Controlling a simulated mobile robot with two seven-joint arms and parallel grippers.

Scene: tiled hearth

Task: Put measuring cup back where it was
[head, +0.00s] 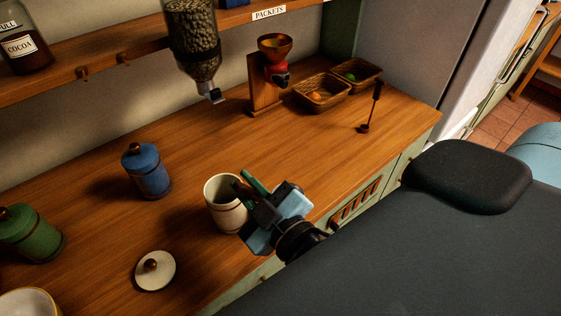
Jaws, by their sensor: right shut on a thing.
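A small dark, long-handled scoop (371,108), which looks like the measuring cup, stands on the counter at the right with its handle up. An open white canister (223,217) with a brown band stands upright near the counter's front edge. My right gripper (246,187) is at this canister's right rim. Its fingers are close together and appear shut on the canister's wall; the exact contact is partly hidden. The inside of the canister shows only in part. My left gripper is not in view.
A white lid (155,271) lies in front of the canister. Blue (146,171) and green (29,233) canisters stand at the left. A bean dispenser (193,40) hangs above. A grinder (268,80) and baskets (322,92) stand at the back. The counter's middle is clear.

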